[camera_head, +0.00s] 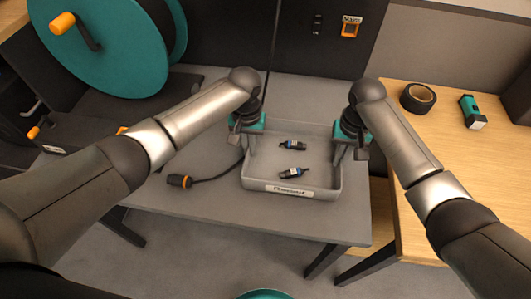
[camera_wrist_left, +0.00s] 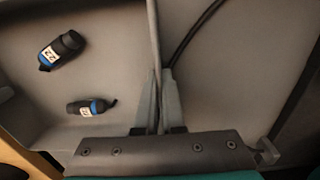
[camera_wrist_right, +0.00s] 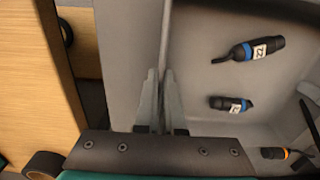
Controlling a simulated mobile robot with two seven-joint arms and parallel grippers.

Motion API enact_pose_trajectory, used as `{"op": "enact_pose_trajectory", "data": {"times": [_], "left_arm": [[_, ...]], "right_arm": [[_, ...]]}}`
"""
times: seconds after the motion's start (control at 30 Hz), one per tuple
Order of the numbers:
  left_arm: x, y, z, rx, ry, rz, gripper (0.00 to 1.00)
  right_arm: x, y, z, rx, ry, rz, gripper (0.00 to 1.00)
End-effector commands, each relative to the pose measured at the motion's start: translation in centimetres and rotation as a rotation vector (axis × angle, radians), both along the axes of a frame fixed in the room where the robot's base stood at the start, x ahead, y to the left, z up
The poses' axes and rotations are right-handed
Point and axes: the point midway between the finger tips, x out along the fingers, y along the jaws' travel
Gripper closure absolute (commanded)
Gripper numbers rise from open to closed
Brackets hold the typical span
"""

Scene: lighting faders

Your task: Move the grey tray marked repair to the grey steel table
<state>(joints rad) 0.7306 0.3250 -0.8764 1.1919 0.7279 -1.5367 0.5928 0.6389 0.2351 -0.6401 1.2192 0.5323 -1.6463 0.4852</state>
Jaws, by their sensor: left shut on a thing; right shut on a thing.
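A grey tray (camera_head: 325,192) is at the right part of the grey steel table (camera_head: 215,215). Its front label (camera_head: 287,190) is too small to read. Two dark connectors with blue rings, one rear (camera_head: 292,145) and one front (camera_head: 294,173), lie inside. My left gripper (camera_head: 249,146) is shut on the tray's left wall; the wrist view shows the wall between its fingers (camera_wrist_left: 158,105). My right gripper (camera_head: 345,150) is shut on the right wall, also seen in the right wrist view (camera_wrist_right: 158,105). I cannot tell whether the tray's underside touches the table.
A cable with an orange-ringed connector (camera_head: 180,181) lies left of the tray. A teal reel (camera_head: 115,45) stands at the back left. A wooden table (camera_head: 440,150) at right holds a tape roll (camera_head: 418,98) and a teal device (camera_head: 472,112). The grey table's front is clear.

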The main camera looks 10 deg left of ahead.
Motion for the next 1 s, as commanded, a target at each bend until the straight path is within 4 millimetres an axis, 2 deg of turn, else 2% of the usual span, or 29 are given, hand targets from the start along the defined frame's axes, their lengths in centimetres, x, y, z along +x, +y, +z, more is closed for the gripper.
{"op": "enact_pose_trajectory", "data": {"times": [0.17, 0.2, 0.47, 0.77, 0.87, 1.0], "left_arm": [[0.0, 0.0, -1.0, -0.001, -0.001, 0.0, 1.0], [0.0, 0.0, -1.0, -0.001, 0.0, 0.0, 0.93], [0.0, 0.0, -0.8, 0.0, 0.0, 0.0, 0.64], [0.0, 0.0, -0.6, 0.0, -0.001, 0.0, 0.64], [0.1, -0.1, 0.2, -0.002, -0.003, -0.001, 0.64], [0.1, 0.0, 2.6, -0.003, -0.005, -0.001, 0.64]], "right_arm": [[0.0, 0.1, -0.9, 0.001, -0.001, 0.001, 1.0], [0.0, 0.1, -1.0, 0.001, 0.0, 0.0, 0.93], [0.0, 0.0, -0.8, 0.001, 0.0, 0.0, 0.64], [0.0, 0.0, -0.8, 0.0, 0.0, 0.0, 0.64], [0.0, 0.0, -0.8, 0.0, 0.0, 0.0, 0.64], [0.0, 0.0, -0.8, 0.0, 0.0, 0.0, 0.64]]}}
